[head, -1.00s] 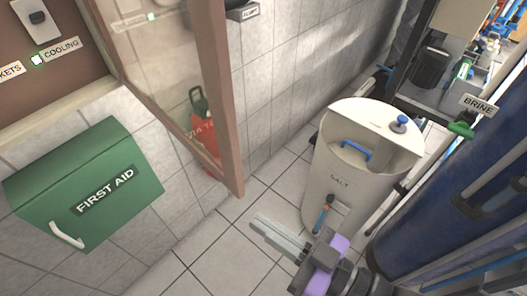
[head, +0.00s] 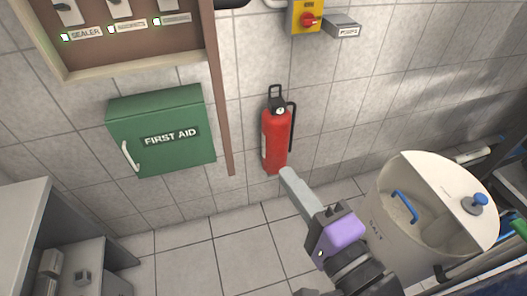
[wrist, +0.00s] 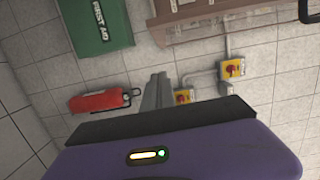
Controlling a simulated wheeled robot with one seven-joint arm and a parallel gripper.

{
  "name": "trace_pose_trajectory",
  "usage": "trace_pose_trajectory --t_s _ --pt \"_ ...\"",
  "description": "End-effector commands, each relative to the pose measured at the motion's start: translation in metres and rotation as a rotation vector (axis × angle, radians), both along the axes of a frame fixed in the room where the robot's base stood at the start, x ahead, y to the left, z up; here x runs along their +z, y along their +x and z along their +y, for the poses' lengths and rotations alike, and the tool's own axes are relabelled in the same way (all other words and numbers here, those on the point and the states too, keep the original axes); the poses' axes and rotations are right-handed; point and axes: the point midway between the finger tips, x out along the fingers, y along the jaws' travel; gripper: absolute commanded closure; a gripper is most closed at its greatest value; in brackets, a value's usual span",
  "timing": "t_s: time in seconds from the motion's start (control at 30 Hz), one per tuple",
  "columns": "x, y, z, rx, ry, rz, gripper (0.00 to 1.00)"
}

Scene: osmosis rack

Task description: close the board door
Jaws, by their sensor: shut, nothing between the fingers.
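The board (head: 130,45) is on the wall at upper left in the head view, with labelled switches and a pale wooden frame. Its brown-framed door (head: 216,95) stands open, seen nearly edge-on as a thin strip at the board's right side. My gripper (head: 287,176) is shut and empty, right of the door's lower end and apart from it in the picture, with its fingers pointing toward the wall. In the wrist view the shut fingers (wrist: 158,88) point toward the wall, and part of the board (wrist: 215,22) shows at the top.
A green first aid box (head: 160,132) hangs below the board. A red fire extinguisher (head: 275,140) is right of the door. A yellow box with a red switch (head: 306,17) is above it. A white salt tank (head: 400,235) stands at right; a grey cabinet (head: 50,225) at lower left.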

Motion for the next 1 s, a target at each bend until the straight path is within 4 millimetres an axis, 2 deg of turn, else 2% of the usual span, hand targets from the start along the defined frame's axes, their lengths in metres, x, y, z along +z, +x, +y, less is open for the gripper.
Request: trace_pose_trajectory --t_s 0.17,0.27,0.63,0.8,1.0 --pt "0.002 0.011 0.005 0.0 0.013 0.005 1.0" --pt "0.003 0.024 0.012 0.001 0.013 0.003 1.0" --pt "0.003 0.09 0.044 0.0 0.012 0.003 1.0" --pt "0.002 0.084 0.066 0.002 0.008 0.004 1.0" --pt "0.0 0.082 0.08 0.0 0.01 0.005 1.0"
